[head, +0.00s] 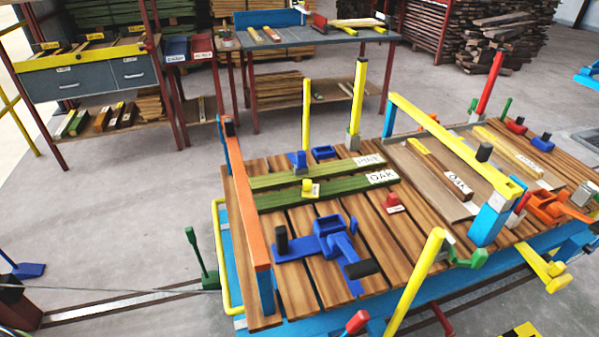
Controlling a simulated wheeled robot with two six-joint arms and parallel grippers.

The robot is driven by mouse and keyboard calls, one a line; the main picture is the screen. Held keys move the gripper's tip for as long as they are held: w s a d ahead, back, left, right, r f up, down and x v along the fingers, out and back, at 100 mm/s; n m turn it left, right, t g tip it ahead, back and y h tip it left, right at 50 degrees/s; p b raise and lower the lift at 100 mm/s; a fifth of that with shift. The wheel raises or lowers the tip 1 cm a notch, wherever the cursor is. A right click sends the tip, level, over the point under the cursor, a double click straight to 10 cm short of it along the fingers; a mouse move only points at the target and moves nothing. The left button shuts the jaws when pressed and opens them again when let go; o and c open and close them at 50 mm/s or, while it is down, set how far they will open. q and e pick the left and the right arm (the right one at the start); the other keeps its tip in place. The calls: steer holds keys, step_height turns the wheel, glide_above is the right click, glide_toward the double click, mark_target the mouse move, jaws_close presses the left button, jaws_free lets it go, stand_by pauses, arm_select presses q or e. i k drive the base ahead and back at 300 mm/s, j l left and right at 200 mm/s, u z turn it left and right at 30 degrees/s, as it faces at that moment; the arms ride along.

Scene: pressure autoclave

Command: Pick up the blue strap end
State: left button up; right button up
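I cannot tell for sure which piece is the blue strap end. A large blue fitting (328,238) with black grips lies on the slatted wooden deck, front left. A small blue block (298,161) and a blue open piece (324,152) sit at the deck's back edge, by the green boards. Small blue pieces (542,143) also sit at the deck's far right. Neither my left nor my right gripper is visible in the head view.
The slatted deck (290,300) sits on a blue frame with upright yellow and red posts. An orange bar (247,205) and a yellow beam (455,145) stand above it. Green boards (330,192) and labelled planks lie on it. Workbenches (300,38) stand behind; grey floor (120,215) is open at left.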

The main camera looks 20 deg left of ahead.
mark_target(301, 155)
steer(key=k+j+z, duration=0.2)
steer(key=j, duration=0.25)
steer(key=j+z, duration=0.2)
steer(key=j, duration=0.25)
steer(key=k+j+z, duration=0.15)
steer(key=j, duration=0.25)
steer(key=k+j+z, duration=0.2)
steer(key=j, duration=0.25)
steer(key=k+j+z, duration=0.2)
steer(key=j, duration=0.15)
steer(key=i+j+z, duration=0.15)
steer(key=j+z, duration=0.3)
steer(key=j, duration=0.8)
steer(key=j+z, duration=0.45)
steer(key=j, duration=0.75)
steer(key=j+z, duration=0.15)
steer(key=j, duration=0.25)
steer(key=k+j+z, duration=0.15)
steer(key=j, duration=0.25)
steer(key=j+z, duration=0.15)
steer(key=j, duration=0.25)
steer(key=k+j+z, duration=0.1)
steer(key=j, duration=0.3)
steer(key=k+j+z, duration=0.15)
steer(key=j, duration=0.2)
steer(key=k+j+z, duration=0.15)
steer(key=j, duration=0.2)
